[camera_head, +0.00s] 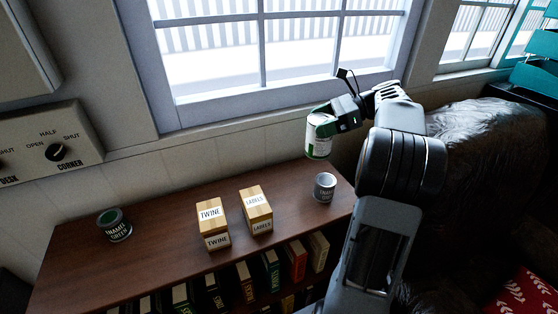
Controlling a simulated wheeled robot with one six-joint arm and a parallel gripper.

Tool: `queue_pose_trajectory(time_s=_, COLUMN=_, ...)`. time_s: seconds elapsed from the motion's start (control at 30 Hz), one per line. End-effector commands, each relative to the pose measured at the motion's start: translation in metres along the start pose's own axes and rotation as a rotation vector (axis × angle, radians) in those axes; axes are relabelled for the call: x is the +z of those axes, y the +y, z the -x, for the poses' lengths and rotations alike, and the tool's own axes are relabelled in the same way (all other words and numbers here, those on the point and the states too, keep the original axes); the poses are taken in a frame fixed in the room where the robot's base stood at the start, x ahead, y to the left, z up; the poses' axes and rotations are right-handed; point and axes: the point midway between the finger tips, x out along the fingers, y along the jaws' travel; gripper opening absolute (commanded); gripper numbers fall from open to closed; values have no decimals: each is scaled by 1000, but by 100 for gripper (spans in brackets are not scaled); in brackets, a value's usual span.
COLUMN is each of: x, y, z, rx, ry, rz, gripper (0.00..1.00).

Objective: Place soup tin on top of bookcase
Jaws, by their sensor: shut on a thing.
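My gripper (335,112) is shut on a white and green tin (318,138), which I take to be the soup tin. Its label is too small to read. The tin is held in the air above the right end of the bookcase (160,240), slightly tilted, with a gap between it and the wooden top. Part of the tin's upper side is hidden by the gripper. The bookcase has a brown top and books on the shelf below.
On the bookcase top stand a grey enamel tin (324,188) below the held tin, a labels box (256,210), a twine box (213,224) and a green enamel tin (114,225) at left. Bare wood lies between the green tin and the twine box. A window (265,50) is behind.

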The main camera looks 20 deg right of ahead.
Motion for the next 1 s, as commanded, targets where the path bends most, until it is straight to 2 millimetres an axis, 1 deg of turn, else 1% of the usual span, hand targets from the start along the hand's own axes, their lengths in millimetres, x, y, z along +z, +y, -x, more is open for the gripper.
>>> queue_pose_trajectory(time_s=0.03, x=0, y=2, z=-17, rx=5, ry=-1, rz=2, gripper=39)
queue_pose_trajectory(time_s=0.17, x=-1, y=4, z=-50, rx=5, ry=0, rz=2, gripper=39)
queue_pose_trajectory(time_s=0.2, x=-6, y=4, z=-59, rx=3, ry=-1, rz=0, gripper=39)
queue_pose_trajectory(time_s=0.3, x=-16, y=5, z=-77, rx=3, ry=-2, rz=-1, gripper=39)
queue_pose_trajectory(time_s=0.4, x=-23, y=5, z=-91, rx=2, ry=-2, rz=-1, gripper=39)
queue_pose_trajectory(time_s=0.53, x=-29, y=5, z=-101, rx=1, ry=-1, rz=1, gripper=39)
queue_pose_trajectory(time_s=0.77, x=-33, y=5, z=-109, rx=0, ry=-1, rz=1, gripper=39)
queue_pose_trajectory(time_s=0.87, x=-37, y=6, z=-117, rx=1, ry=-1, rz=0, gripper=39)
queue_pose_trajectory(time_s=1.0, x=-55, y=6, z=-124, rx=0, ry=-1, rz=-2, gripper=39)
